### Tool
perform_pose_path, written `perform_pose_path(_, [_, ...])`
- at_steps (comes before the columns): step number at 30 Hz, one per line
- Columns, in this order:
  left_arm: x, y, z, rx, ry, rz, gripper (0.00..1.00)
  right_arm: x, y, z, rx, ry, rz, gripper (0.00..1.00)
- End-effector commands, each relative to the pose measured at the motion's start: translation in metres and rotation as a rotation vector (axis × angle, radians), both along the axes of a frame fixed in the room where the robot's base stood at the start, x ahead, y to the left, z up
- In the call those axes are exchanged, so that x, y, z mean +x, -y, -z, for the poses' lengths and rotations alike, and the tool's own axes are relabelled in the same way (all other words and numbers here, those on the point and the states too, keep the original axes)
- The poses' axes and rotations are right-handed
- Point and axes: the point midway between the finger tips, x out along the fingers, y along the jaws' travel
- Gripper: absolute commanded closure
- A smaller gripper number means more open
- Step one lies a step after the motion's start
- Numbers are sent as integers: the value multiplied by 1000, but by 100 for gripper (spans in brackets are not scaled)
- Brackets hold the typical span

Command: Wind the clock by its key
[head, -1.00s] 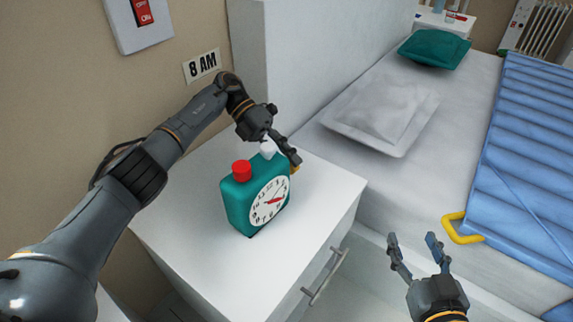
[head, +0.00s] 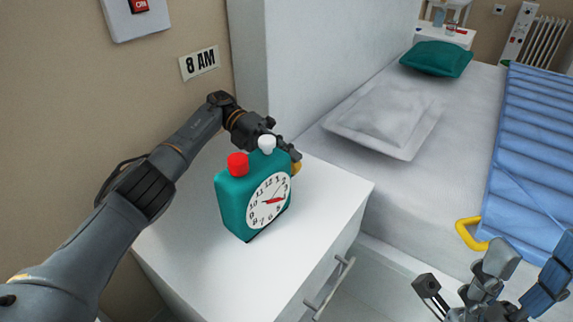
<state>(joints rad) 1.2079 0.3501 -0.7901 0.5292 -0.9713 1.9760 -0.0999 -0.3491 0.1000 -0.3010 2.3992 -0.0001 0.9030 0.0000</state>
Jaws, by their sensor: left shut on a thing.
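The teal clock (head: 233,205) stands upright on the white bedside cabinet. It has a red knob (head: 238,164) and a white knob (head: 267,144) on top, and a white dial with red hands. A small yellow part (head: 297,167), which looks like the key, shows at the clock's right rear edge. My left gripper (head: 294,155) reaches behind the clock and is shut on this key; the clock hides part of the fingers. My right gripper (head: 490,275) is at the lower right, with its fingers spread and empty, away from the clock.
The white cabinet top (head: 330,195) is clear around the clock. A bed with a grey pillow (head: 390,115), a teal cushion (head: 436,58) and a blue folded cover (head: 535,150) lies to the right. A yellow handle (head: 468,234) sticks out from the cover. A wall is at left.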

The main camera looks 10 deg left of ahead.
Motion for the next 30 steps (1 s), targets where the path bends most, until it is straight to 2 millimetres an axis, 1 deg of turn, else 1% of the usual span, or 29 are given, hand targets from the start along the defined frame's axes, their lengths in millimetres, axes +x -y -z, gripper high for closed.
perform_pose_path(1, [-1, 0, 4, -4, -5, 2, 95, 0, 0, 4, 0, -1, 0, 40])
perform_pose_path(6, [-1, 0, 3, -20, -14, 3, 95, 0, 0, 7, -1, -2, 1, 40])
perform_pose_path(22, [-1, 0, 3, -26, -18, 4, 95, 0, 0, 8, -1, -3, 0, 40])
perform_pose_path(23, [-1, 0, 3, -26, -18, 4, 60, 0, 0, 8, -1, -3, 0, 40])
perform_pose_path(24, [-1, 0, 3, -26, -18, 4, 52, 0, 0, 8, -1, -3, 0, 40])
perform_pose_path(26, [-1, 0, 2, -26, -18, 3, 40, 0, 0, 8, -1, -3, 0, 40])
perform_pose_path(30, [-1, 0, 2, -28, -16, 2, 40, 1, 0, 8, -1, -3, 0, 40])
